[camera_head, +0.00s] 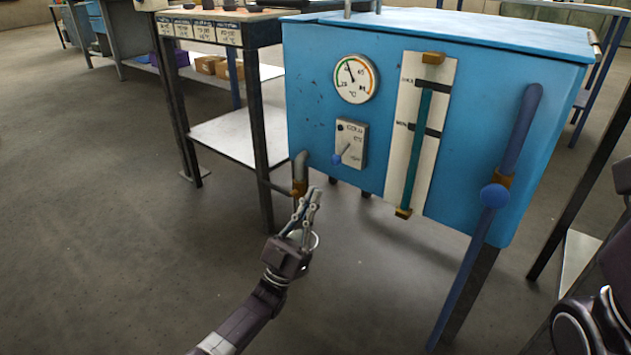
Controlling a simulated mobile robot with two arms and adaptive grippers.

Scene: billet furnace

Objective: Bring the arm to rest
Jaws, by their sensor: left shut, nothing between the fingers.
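My left gripper (313,194) is shut and empty. It is in the lower middle of the head view, in front of the lower left corner of the blue furnace cabinet (300,110). Its fingertips point up, close beside a short grey pipe with a brass fitting (299,175); I cannot tell whether they touch it. A small round pale rim (316,240) shows behind the gripper. Parts of my right arm show at the right edge, but its gripper is not in view.
A workbench (235,138) with a lower shelf stands to the left. The floor (90,230) at the left is clear.

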